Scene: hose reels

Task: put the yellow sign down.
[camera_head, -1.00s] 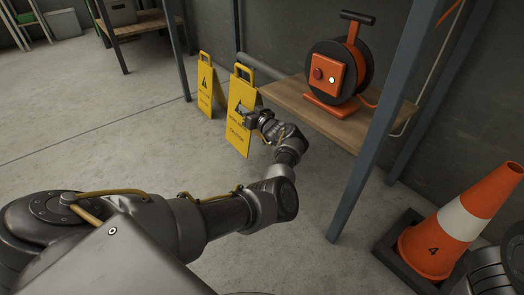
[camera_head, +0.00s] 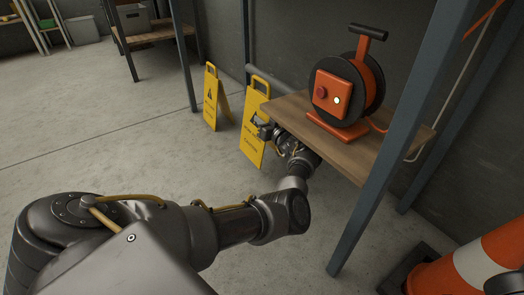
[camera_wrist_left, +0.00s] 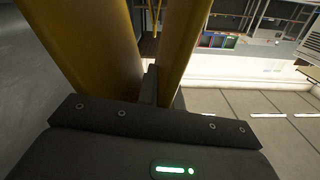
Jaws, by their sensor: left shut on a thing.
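A yellow warning sign (camera_head: 253,141) stands upright beside the wooden shelf in the head view. My left gripper (camera_head: 265,131) is shut on its right side, at about mid-height. I cannot tell whether the sign's lower edge touches the floor. A second yellow sign (camera_head: 210,98) stands open on the floor to the left, apart from the held one. My right gripper is not in view.
An orange hose reel (camera_head: 333,92) sits on the wooden shelf (camera_head: 360,160), close right of the held sign. A blue-grey post (camera_head: 385,160) stands in front. An orange and white cone (camera_head: 470,268) is at the lower right. Floor (camera_head: 110,160) to the left is clear.

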